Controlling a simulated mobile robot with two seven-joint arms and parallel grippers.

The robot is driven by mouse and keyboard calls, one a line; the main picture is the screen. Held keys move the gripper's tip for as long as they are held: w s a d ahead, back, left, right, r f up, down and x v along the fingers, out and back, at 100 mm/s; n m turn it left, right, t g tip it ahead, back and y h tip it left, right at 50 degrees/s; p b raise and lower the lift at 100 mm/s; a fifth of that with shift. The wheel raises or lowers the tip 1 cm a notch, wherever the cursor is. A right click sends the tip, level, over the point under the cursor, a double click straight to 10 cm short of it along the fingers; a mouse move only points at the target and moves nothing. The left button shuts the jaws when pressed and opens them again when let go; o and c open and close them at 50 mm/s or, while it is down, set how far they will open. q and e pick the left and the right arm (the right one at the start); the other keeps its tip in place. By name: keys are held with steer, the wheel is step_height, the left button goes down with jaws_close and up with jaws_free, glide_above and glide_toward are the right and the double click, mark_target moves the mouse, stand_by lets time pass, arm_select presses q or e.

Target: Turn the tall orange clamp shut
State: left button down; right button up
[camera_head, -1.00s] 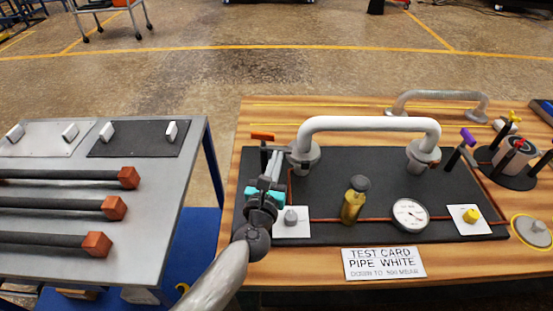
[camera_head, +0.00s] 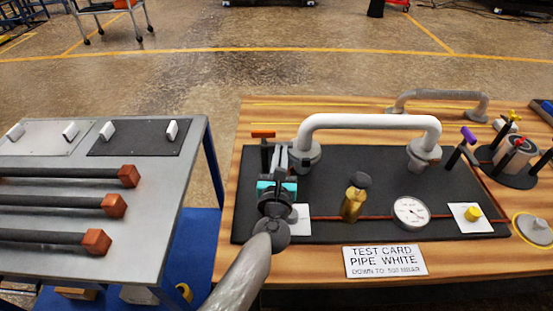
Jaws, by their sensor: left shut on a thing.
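The tall orange clamp (camera_head: 263,134) stands at the left end of the dark panel, beside the left foot of the white pipe (camera_head: 370,122). Its orange bar tops a dark post. My left gripper (camera_head: 281,157) is at the clamp, just right of the post and in front of the left pipe flange (camera_head: 306,156). Its fingers are shut on the clamp; the contact is largely hidden by the gripper's own body. A purple-handled clamp (camera_head: 468,136) stands by the right pipe foot. My right gripper is not in view.
The dark panel (camera_head: 385,172) also bears an amber bottle (camera_head: 353,204), a round gauge (camera_head: 410,212) and a yellow knob (camera_head: 473,213). A grey knob's white card (camera_head: 301,222) is partly behind my wrist. A grey bench (camera_head: 170,200) stands to the left, across a gap.

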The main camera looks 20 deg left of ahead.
arm_select(q)
steer(key=shift+r, duration=0.15)
steer(key=shift+s+d, duration=0.15)
steer(key=shift+s, duration=0.05)
steer(key=s, duration=0.4)
steer(key=s+d, duration=0.1)
steer(key=s, duration=0.4)
steer(key=s+d, duration=0.1)
steer(key=s, duration=0.4)
steer(key=shift+d+f+b, duration=0.2)
steer(key=shift+d+b, duration=0.05)
steer(key=shift+b, duration=0.05)
steer(key=shift+s, duration=0.3)
steer(key=shift+s+d, duration=0.1)
